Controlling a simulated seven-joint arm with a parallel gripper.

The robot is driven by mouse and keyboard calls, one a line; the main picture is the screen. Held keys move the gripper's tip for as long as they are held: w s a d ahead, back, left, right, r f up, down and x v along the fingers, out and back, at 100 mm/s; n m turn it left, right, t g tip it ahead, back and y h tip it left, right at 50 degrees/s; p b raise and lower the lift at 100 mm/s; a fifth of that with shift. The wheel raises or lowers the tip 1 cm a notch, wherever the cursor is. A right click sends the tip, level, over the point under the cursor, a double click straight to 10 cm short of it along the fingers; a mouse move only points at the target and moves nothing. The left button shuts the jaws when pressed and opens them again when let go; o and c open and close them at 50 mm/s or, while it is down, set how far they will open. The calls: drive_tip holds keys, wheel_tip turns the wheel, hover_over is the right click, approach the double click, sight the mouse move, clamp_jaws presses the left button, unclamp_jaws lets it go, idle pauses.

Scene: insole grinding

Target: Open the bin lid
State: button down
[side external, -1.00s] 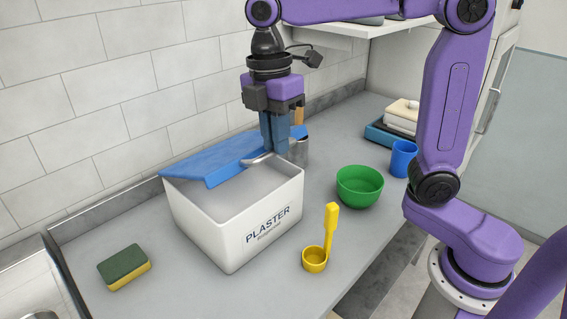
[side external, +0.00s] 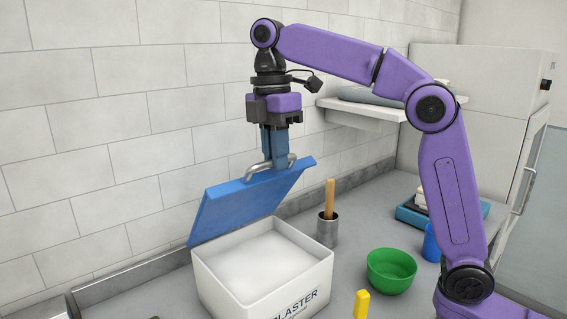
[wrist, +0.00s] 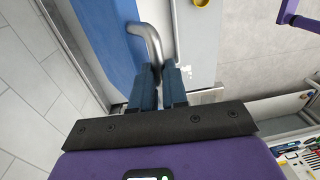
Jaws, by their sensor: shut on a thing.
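The white plaster bin (side external: 262,290) stands on the counter with white powder (side external: 262,262) inside. Its blue lid (side external: 245,203) is tilted up steeply along the bin's back left side, and the bin's top is uncovered. A curved metal handle (side external: 252,170) is on the lid's raised edge. My gripper (side external: 275,165) points down and is shut on this handle. In the wrist view the handle (wrist: 152,45) runs down between the fingers (wrist: 158,85), beside the blue lid (wrist: 105,40).
A metal cup (side external: 328,232) with a wooden-handled tool stands right of the bin. A green bowl (side external: 391,271), a blue cup (side external: 430,243) and a yellow scoop (side external: 362,304) are further right. The tiled wall (side external: 100,140) rises behind the lid.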

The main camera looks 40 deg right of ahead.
drive_tip(key=shift+w+d+f, duration=0.15)
drive_tip(key=shift+w+d, duration=0.05)
drive_tip(key=shift+w, duration=0.45)
drive_tip(key=c, duration=1.1)
unclamp_jaws()
drive_tip(key=shift+a, duration=0.1)
drive_tip(key=shift+s+a, duration=0.1)
drive_tip(key=shift+a, duration=0.05)
